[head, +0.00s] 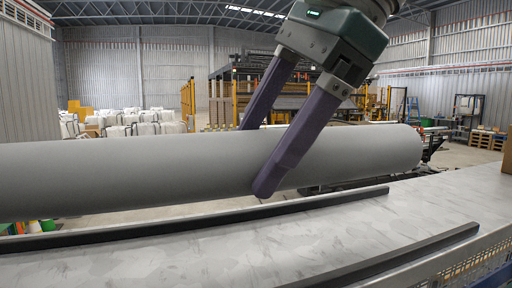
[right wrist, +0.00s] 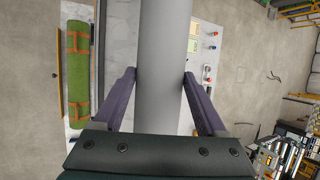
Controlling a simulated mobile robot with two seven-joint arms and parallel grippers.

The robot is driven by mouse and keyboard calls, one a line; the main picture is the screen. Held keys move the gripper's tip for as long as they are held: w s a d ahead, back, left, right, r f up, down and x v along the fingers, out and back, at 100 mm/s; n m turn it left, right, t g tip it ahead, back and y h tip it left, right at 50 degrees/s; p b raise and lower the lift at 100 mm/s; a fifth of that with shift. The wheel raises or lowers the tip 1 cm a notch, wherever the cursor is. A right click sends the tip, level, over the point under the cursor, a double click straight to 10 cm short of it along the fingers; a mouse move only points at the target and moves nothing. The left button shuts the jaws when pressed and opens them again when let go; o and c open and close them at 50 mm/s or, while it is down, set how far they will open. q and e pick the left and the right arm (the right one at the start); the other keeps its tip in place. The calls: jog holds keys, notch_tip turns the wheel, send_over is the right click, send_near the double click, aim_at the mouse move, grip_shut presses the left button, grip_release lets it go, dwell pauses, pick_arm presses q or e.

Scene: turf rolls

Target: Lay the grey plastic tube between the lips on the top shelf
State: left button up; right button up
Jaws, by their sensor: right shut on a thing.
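The grey plastic tube (head: 150,170) lies across the head view, roughly level, above and behind the shelf. My right gripper (head: 262,160) comes from above and is shut on the tube near its right part, one purple finger in front and one behind. In the right wrist view the tube (right wrist: 165,60) runs between both fingers (right wrist: 160,82). The top shelf (head: 270,240) is a pale, scuffed board with two dark lips, a back one (head: 200,222) and a front one (head: 400,262). The tube appears raised above the shelf, not between the lips. My left gripper is not in view.
In the right wrist view a green roll with orange straps (right wrist: 78,70) lies to the left of the tube, and a pale panel with small coloured items (right wrist: 200,50) lies to the right. White bags (head: 135,122) stand far back. The shelf between the lips is clear.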

notch_tip(320, 180, down, 2)
jog(key=shift+f+b, duration=0.1)
jog(key=shift+b, duration=0.8)
jog(key=shift+f, duration=1.55)
jog(key=o, duration=1.6)
jog(key=shift+c, duration=0.2)
jog(key=p+v, duration=1)
jog(key=shift+a+f, duration=0.1)
